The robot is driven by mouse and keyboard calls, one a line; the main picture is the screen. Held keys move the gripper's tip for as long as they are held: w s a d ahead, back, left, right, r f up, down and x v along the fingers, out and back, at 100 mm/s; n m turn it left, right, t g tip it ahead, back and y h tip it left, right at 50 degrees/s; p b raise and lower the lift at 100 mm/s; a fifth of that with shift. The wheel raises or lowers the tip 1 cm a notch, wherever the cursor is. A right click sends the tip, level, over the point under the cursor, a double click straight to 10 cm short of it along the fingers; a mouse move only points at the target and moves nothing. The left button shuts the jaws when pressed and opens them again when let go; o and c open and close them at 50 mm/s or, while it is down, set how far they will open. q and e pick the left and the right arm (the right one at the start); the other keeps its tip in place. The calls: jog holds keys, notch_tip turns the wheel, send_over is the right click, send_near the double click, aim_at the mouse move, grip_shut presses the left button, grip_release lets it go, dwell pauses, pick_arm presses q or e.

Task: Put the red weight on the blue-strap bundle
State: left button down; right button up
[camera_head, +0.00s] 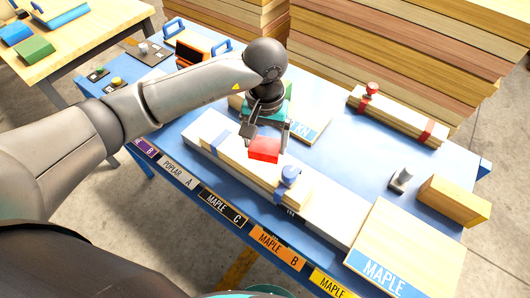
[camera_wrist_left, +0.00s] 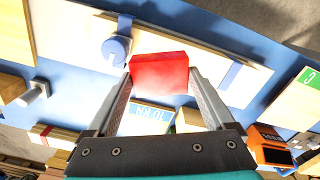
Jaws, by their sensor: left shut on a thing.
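The red weight (camera_head: 264,149) is a small red block between the fingers of my left gripper (camera_head: 266,138). It also shows in the left wrist view (camera_wrist_left: 160,72), pinched between both fingertips (camera_wrist_left: 160,82). The blue-strap bundle (camera_head: 236,161) is a long pale stack with blue bands and a blue knob (camera_head: 290,174) near its right end. The weight appears over the bundle's middle, between the knob and the other strap (camera_wrist_left: 232,73). I cannot tell whether it touches the top. My right gripper is not in view.
A red-strap bundle (camera_head: 402,118) with a red knob lies at the back right of the blue table (camera_head: 335,160). A grey post (camera_head: 402,178), a wooden block (camera_head: 454,200) and a maple panel (camera_head: 415,245) stand at the right. Labels line the front edge.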

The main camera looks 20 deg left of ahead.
pick_arm(q)
notch_tip(320, 180, down, 6)
jog(key=shift+r, duration=0.15)
jog(key=shift+w, duration=0.1)
dwell(0.4)
jog(key=shift+f, duration=0.2)
grip_release()
